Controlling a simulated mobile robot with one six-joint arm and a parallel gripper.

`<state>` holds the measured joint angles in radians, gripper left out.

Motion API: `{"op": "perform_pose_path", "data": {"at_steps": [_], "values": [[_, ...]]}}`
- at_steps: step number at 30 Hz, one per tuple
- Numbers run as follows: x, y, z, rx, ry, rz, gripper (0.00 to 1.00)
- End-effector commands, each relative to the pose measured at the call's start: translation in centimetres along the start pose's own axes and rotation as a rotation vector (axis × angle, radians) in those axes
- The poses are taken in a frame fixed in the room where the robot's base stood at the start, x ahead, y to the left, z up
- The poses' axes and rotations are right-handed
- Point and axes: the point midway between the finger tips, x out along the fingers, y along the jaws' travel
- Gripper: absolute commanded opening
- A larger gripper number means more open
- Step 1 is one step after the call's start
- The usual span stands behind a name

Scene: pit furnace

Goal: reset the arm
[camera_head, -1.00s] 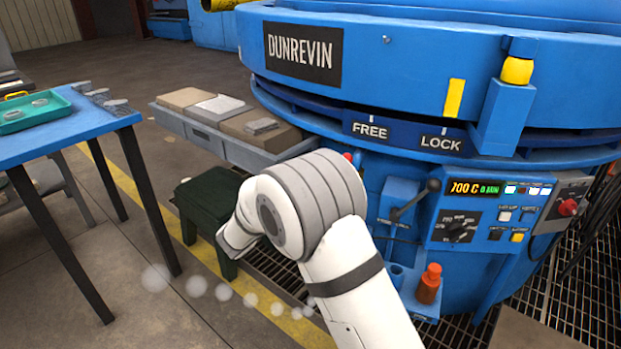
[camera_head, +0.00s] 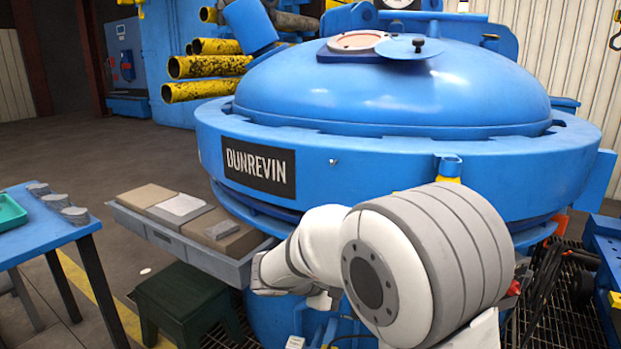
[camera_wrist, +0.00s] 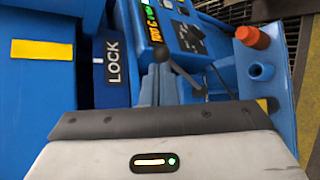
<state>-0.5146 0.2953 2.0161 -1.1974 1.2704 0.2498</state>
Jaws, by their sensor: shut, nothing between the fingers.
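My white arm shows large in the head view, with its grey-ringed joint at the lower right and a thinner link reaching left in front of the blue furnace (camera_head: 400,95). My gripper (camera_wrist: 155,120) shows in the wrist view as a dark bar on a white body with a small lit indicator. It is shut with nothing held. Its fingertips are not clearly visible. Beyond it the wrist view shows the furnace's LOCK label (camera_wrist: 113,62), a dark lever (camera_wrist: 163,75) and the control panel (camera_wrist: 185,38).
A grey shelf (camera_head: 165,238) with several blocks juts from the furnace's left side, above a dark green stool (camera_head: 185,300). A blue table (camera_head: 40,235) with a green tray (camera_head: 10,212) stands at left.

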Motion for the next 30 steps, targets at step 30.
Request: {"op": "perform_pose_path", "data": {"at_steps": [30], "values": [[-13.8, 2.9, 27.6, 0.953, 0.151, -1.031, 0.00]]}}
